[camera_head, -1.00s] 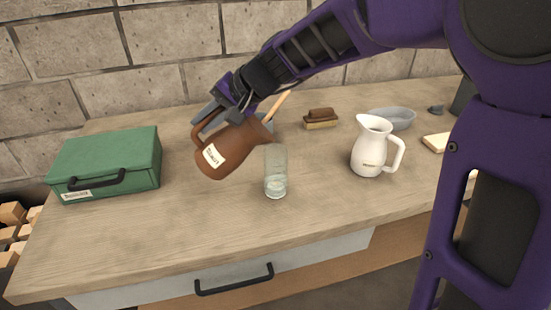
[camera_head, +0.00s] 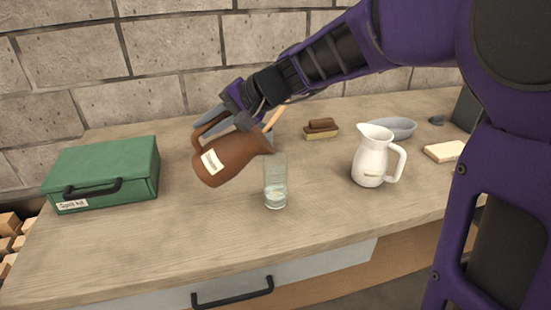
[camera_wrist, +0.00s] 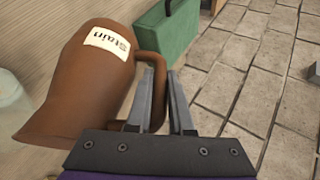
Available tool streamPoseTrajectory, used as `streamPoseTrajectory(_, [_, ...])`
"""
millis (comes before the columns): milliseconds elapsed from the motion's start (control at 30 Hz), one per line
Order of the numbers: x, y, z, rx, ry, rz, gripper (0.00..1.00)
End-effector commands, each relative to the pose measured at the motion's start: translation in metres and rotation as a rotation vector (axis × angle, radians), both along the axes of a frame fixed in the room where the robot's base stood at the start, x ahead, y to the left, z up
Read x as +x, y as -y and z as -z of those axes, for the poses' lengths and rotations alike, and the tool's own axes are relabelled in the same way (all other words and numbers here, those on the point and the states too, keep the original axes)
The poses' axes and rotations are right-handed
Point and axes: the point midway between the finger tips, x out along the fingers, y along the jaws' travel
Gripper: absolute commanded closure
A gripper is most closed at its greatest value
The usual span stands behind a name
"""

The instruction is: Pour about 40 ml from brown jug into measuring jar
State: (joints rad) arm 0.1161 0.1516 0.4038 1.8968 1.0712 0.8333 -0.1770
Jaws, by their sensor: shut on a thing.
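The brown jug (camera_head: 232,158) has a white label; in the wrist view (camera_wrist: 80,85) the label reads "Stain". My gripper (camera_head: 232,112) is shut on its handle, and the wrist view shows the fingers (camera_wrist: 165,105) on either side of the handle. The jug is held above the bench, tilted to the right with its lip near the rim of the measuring jar. The clear measuring jar (camera_head: 275,180) stands upright on the bench with some pale liquid in its lower part. No stream shows between the lip and the jar. The jug's contents are hidden.
A white jug (camera_head: 371,158) stands to the right of the jar. A green box (camera_head: 105,172) sits at the left. A brush (camera_head: 321,130), a grey bowl (camera_head: 392,128) and a pale block (camera_head: 444,151) lie further back. The bench front (camera_head: 200,235) is clear.

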Motion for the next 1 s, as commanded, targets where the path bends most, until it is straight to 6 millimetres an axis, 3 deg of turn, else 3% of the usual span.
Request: streamPoseTrajectory(1000, [0.002, 0.007, -0.012, 0.081, -0.013, 0.002, 1.00])
